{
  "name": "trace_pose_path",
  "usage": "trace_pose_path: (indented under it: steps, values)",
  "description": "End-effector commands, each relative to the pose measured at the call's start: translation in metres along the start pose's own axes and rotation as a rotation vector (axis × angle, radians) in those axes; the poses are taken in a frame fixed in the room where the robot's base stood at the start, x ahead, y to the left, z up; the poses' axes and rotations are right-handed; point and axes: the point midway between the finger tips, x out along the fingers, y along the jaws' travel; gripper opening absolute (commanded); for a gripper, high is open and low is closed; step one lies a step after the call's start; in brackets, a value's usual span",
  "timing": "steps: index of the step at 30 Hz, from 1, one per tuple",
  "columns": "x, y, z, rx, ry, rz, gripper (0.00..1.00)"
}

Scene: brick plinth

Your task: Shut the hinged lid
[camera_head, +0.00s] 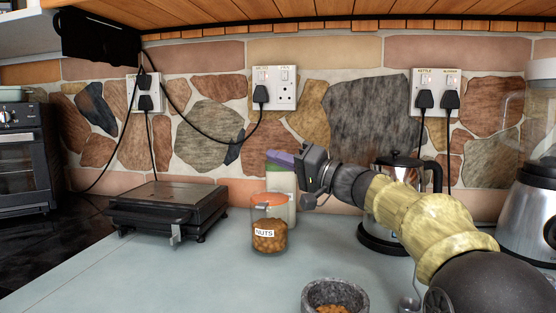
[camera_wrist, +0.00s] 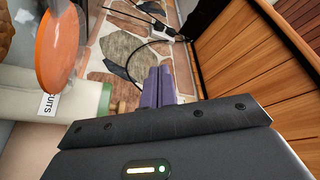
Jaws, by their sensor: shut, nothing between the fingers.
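The sandwich grill (camera_head: 168,210) on the left of the counter has a dark flat lid (camera_head: 172,194), which lies nearly level over its base with a handle at the front. The nuts jar (camera_head: 269,240) has an orange lid (camera_head: 268,199), which also shows in the wrist view (camera_wrist: 57,45). I cannot tell which of these lids is hinged. My gripper (camera_head: 279,159) points left, above and behind the nuts jar. Its purple fingers, also in the wrist view (camera_wrist: 159,84), are shut and empty, apart from the grill.
A kettle (camera_head: 395,170), a blender (camera_head: 530,215) and a stone bowl (camera_head: 335,293) are to the right. Cables hang along the wall. The front-left counter is clear.

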Motion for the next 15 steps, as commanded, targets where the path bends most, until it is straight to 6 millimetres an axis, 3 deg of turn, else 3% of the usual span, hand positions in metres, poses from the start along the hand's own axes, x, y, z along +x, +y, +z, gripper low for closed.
trace_pose_path:
  steps: [5, 15]
  values:
    - [0.003, -0.009, -0.006, 0.0, -0.002, -0.002, 0.0]
    - [0.016, -0.057, -0.042, -0.002, -0.001, -0.002, 0.0]
